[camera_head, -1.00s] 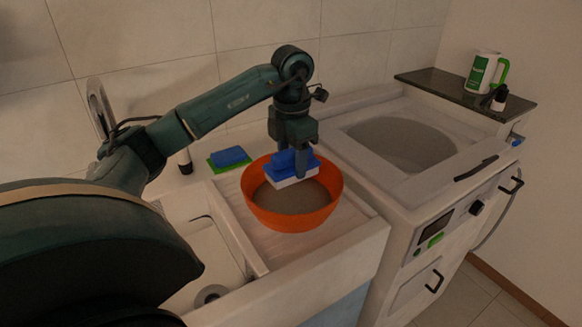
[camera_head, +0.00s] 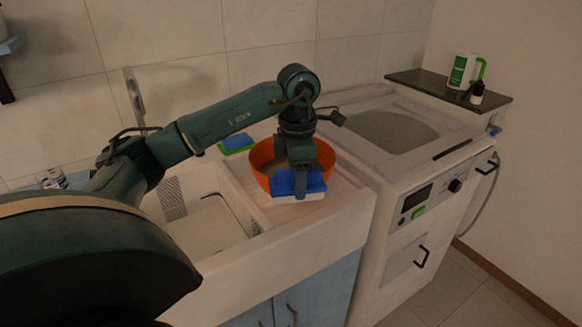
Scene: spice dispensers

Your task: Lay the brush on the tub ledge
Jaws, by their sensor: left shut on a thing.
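My left gripper (camera_head: 300,172) is shut on the brush (camera_head: 298,192), which has a blue back and white bristles facing down. The brush is in front of the orange basin (camera_head: 261,160) and hides part of its near wall. I cannot tell whether the brush touches the surface below it. The tub ledge (camera_head: 335,222) is the pale front rim of the wash tub, just below and in front of the brush. My right gripper is not in view.
A blue and green sponge (camera_head: 236,145) lies behind the basin at the left. The sink bowl (camera_head: 205,228) is open at the left. A washing machine (camera_head: 415,190) stands at the right, with a white and green jug (camera_head: 463,70) and a small dark bottle (camera_head: 477,93) on the dark shelf.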

